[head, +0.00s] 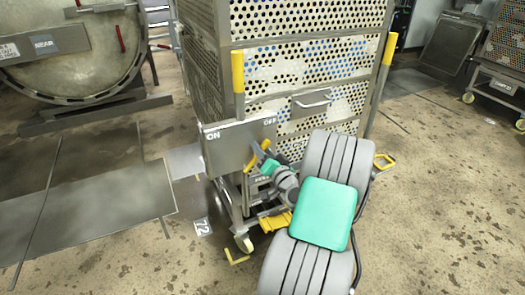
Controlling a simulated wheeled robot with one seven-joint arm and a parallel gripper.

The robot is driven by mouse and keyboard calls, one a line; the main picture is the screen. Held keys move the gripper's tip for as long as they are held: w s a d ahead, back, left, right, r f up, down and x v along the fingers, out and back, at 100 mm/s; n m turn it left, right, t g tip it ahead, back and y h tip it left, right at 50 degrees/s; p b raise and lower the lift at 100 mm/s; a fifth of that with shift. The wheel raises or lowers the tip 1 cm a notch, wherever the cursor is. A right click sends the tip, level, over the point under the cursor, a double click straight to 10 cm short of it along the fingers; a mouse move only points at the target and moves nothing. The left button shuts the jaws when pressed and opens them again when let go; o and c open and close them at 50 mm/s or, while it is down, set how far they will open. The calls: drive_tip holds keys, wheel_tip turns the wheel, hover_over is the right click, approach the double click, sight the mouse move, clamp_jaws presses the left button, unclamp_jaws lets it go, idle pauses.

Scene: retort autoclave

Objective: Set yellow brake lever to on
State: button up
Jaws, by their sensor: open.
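A grey plate (228,150) on the corner of the perforated cart is marked ON at its left and OFF at its right. A short yellow lever (266,145) shows in front of the plate's right part, below the OFF mark. My arm reaches in from the lower right, and my gripper (260,158) is right at the lever. The jaws are open, small in view and partly hidden by my wrist. I cannot tell whether they touch the lever or lie around it.
The tall perforated cart (300,20) has yellow corner posts and a caster (244,243). A yellow part (275,222) sits low at its base, and a yellow loop (384,162) at its right. A round vessel door (75,50) stands at the left.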

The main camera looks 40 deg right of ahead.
drive_tip(key=shift+c, duration=0.4)
clamp_jaws()
idle(0.9)
